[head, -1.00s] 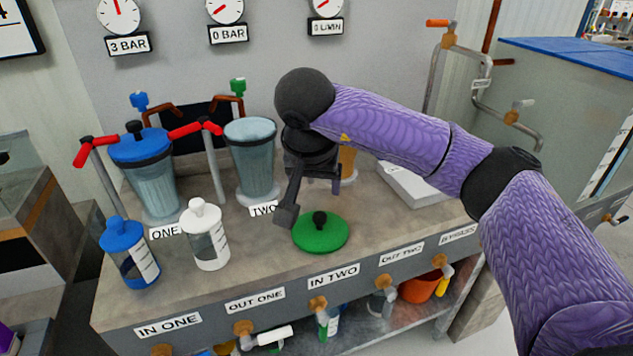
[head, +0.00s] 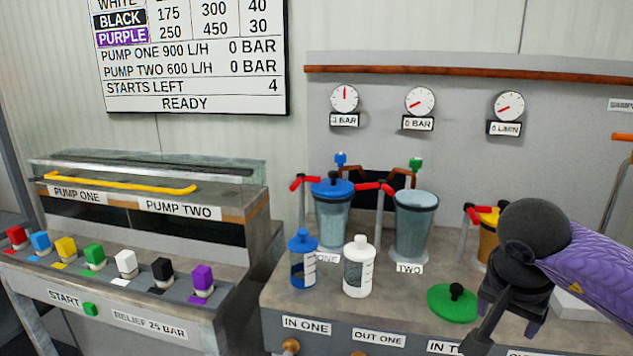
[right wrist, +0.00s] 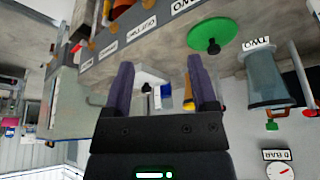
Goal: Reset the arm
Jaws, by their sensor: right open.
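My right arm comes in from the right in the head view. Its gripper (head: 487,335) hangs over the right part of the pump bench, just right of the green lid (head: 453,303). In the right wrist view the two purple fingers of this gripper (right wrist: 160,85) stand wide apart with nothing between them. The green lid lies on the bench top and also shows there, beyond the fingers (right wrist: 212,33). The open vessel labelled TWO (head: 413,225) stands behind the lid. My left gripper is in neither view.
Vessel ONE (head: 332,215) wears a blue lid. A blue bottle (head: 303,262) and a white bottle (head: 358,268) stand in front. At left is a console with coloured buttons (head: 125,262). A wall board (head: 190,55) reads READY. The aisle between console and bench is narrow.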

